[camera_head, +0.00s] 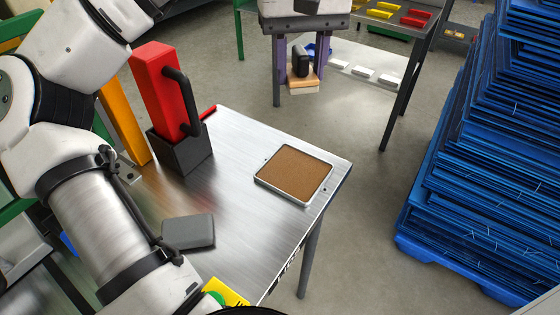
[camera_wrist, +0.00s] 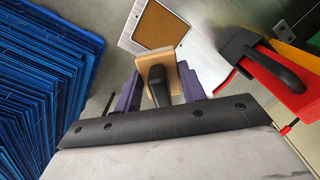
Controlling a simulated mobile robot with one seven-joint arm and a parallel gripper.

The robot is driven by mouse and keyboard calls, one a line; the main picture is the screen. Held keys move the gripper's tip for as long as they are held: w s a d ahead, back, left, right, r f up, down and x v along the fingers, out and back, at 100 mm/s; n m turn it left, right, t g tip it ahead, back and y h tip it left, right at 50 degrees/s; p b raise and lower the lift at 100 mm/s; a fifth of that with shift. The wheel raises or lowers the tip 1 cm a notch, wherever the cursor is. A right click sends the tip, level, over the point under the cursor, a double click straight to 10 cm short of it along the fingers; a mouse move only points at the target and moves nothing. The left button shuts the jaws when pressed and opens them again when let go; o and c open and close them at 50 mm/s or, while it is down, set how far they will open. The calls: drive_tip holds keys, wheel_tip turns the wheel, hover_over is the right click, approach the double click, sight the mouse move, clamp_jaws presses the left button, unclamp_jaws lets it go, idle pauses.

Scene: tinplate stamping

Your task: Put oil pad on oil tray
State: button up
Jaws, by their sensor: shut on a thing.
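The oil pad (camera_head: 303,80) is a light wooden block with a black knob handle on top. My gripper (camera_head: 300,70), with purple fingers, is shut on it at the top middle of the head view. The pad hangs level in the air, well apart from the oil tray. The oil tray (camera_head: 258,181) is a shallow metal square with a brown surface, lying on the steel table near its right corner. In the wrist view the pad (camera_wrist: 147,62) sits between the fingers (camera_wrist: 160,88), and the tray (camera_wrist: 128,42) shows beyond it, its near edge partly hidden.
A red block with a black handle (camera_head: 158,85) stands in a dark holder (camera_head: 185,158) on the steel table (camera_head: 240,220). A grey block (camera_head: 188,232) lies at the table's near left. A tall blue stack (camera_head: 490,170) is at right. Table around the tray is clear.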

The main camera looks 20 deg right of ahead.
sight(295, 172)
wheel_tip(295, 172, down, 20)
drive_tip(key=shift+r, duration=0.1)
idle(0.4)
drive_tip(key=shift+f, duration=0.25)
drive_tip(key=o, duration=1)
drive_tip(key=shift+r, duration=0.1)
wheel_tip(295, 172, up, 12)
drive_tip(key=shift+r, duration=0.15)
